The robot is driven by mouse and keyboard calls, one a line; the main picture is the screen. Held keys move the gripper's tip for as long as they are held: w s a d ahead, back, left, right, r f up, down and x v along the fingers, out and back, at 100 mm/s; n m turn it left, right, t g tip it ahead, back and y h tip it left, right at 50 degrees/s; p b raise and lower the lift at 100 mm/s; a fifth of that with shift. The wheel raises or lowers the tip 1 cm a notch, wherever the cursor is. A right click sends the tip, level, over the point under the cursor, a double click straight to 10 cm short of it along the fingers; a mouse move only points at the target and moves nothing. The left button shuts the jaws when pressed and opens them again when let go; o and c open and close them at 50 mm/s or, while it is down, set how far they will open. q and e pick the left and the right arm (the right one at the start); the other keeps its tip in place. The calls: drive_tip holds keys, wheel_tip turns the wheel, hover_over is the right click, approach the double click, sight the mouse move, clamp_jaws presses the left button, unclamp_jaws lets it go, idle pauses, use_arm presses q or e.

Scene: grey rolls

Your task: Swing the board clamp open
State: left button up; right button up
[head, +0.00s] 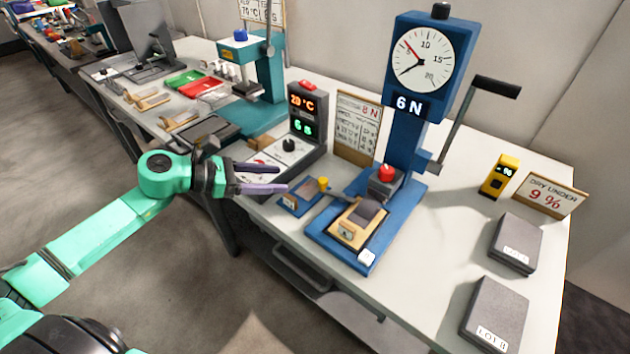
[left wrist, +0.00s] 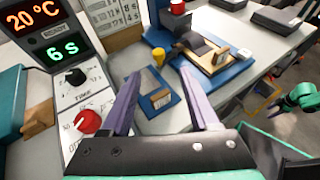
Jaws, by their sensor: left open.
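A small blue board (head: 298,203) with a wooden label lies near the table's front edge, with a yellow knob (head: 323,184) at its back; both show in the left wrist view, the board (left wrist: 163,103) and the knob (left wrist: 158,58). Beside it, on the blue press base (head: 316,226), sits a wooden board (head: 349,232) with a dark grey piece (head: 370,211) across it. I cannot tell for sure which part is the board clamp. My left gripper (head: 283,178) is open and empty, left of the small blue board. A green arm part at the right of the left wrist view seems my right arm; its fingers are unclear.
The blue press (head: 407,120) with a dial and a lever (head: 497,87) stands behind the wooden board. A control box (head: 305,122) reads 20 °C and 6 s. Two grey blocks, one of them here (head: 497,312), and a yellow meter (head: 499,176) are at the right.

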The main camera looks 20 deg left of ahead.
sight(321, 181)
use_arm(q)
drive_tip(key=p+x, duration=0.2)
drive_tip(key=x, duration=0.9)
drive_tip(key=shift+w, duration=0.2)
drive_tip(key=shift+w+d+f, duration=0.2)
drive_tip(key=shift+c, duration=0.3)
clamp_jaws()
